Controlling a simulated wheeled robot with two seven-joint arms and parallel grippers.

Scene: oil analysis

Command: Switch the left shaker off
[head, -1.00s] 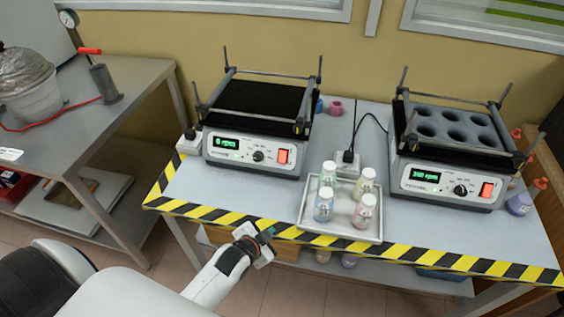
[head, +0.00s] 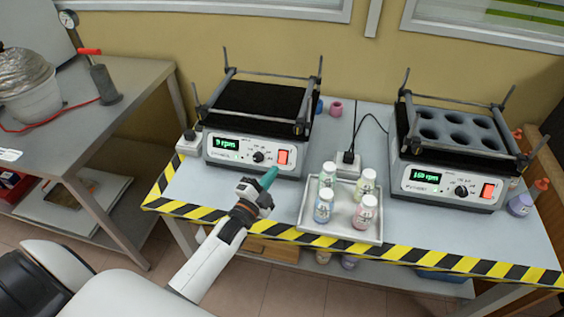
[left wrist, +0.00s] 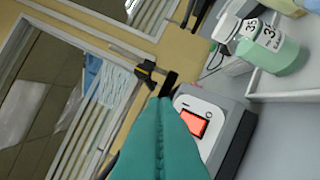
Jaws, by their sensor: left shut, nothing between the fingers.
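The left shaker (head: 235,163) stands at the back left of the table, with a green display, a knob and a lit red switch (head: 283,157). Its display appears to read 0 or 9 rpm; the digit is hard to tell. My left gripper (head: 269,178) is shut and empty, its teal fingertips just in front of and below the red switch, apart from it as far as I can tell. In the left wrist view the teal fingers (left wrist: 165,135) point at the shaker, with the red switch (left wrist: 192,123) just beyond them. My right gripper is not in view.
A right shaker (head: 430,188) with a lit display and red switch stands at the right. A white tray (head: 312,222) with several capped bottles lies close to the right of my left gripper. Striped tape (head: 440,256) marks the table edge.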

